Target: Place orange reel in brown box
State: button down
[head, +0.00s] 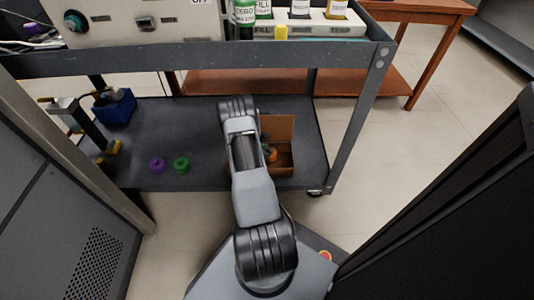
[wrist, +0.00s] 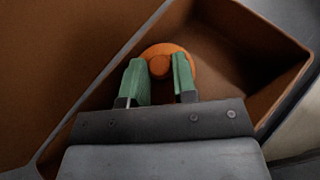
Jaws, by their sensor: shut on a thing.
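The orange reel (wrist: 187,52) is between the green-padded fingers of my gripper (wrist: 160,75) in the wrist view. My gripper is shut on the reel's hub. The brown box (wrist: 268,40) is open, and its walls surround the reel and fingertips in this view; whether the reel touches the box floor I cannot tell. In the head view the brown box (head: 282,130) stands on the cart's lower shelf, partly hidden behind my arm. A small part of the orange reel (head: 272,155) shows inside it.
A purple reel (head: 157,165) and a green reel (head: 181,164) lie on the lower shelf (head: 205,125), left of my arm. A blue bin (head: 114,107) is at the shelf's back left. The cart's upper shelf, with bottles and a machine, overhangs behind. A dark cabinet (head: 450,220) stands at right.

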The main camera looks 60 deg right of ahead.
jog(key=shift+f, duration=0.15)
jog(key=shift+f, duration=0.1)
jog(key=shift+f, duration=0.15)
jog(key=c, duration=0.9)
grip_release()
